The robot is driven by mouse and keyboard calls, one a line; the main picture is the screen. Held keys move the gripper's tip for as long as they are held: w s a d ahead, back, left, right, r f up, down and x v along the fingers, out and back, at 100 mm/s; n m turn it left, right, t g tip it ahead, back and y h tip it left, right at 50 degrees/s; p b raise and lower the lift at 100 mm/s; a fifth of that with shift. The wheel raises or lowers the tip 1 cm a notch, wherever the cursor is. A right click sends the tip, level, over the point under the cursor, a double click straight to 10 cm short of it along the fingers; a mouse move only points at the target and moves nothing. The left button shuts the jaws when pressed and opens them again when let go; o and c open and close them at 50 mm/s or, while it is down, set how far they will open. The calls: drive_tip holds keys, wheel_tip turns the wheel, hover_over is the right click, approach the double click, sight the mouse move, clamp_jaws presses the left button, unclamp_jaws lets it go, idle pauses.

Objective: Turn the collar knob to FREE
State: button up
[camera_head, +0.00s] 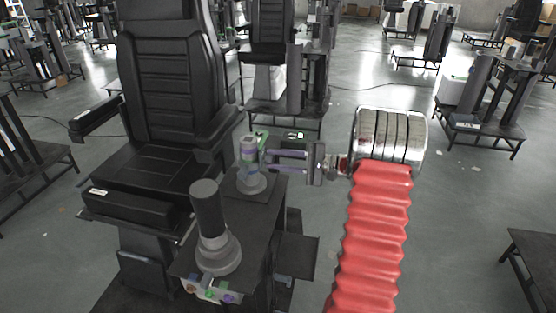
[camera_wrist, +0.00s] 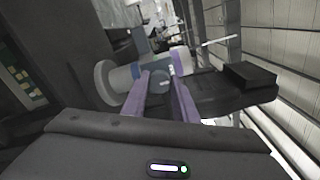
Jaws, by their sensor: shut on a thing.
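A short grey upright column (camera_head: 250,152) with a purplish band and a round base stands on the dark console beside the seat. My gripper (camera_head: 270,161) reaches it from the right with its two purple fingers level. In the wrist view my gripper (camera_wrist: 161,72) has a small round blue-grey knob (camera_wrist: 160,82) between its fingers, on the side of the light grey flanged column (camera_wrist: 118,78). The fingers are shut on this knob. No FREE mark can be read, so the knob's setting cannot be told.
A taller black-topped column (camera_head: 210,212) on a grey collar stands at the console's (camera_head: 255,220) near end. The black seat (camera_head: 165,90) is to the left. Open floor (camera_head: 465,200) lies to the right.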

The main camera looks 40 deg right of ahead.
drive_tip(key=o, duration=1.1)
drive_tip(key=shift+c, duration=0.2)
drive_tip(key=shift+s, duration=0.1)
drive_tip(key=v, duration=1.3)
drive_tip(key=shift+s+d, duration=0.2)
drive_tip(key=shift+s, duration=0.05)
drive_tip(key=shift+f, duration=0.1)
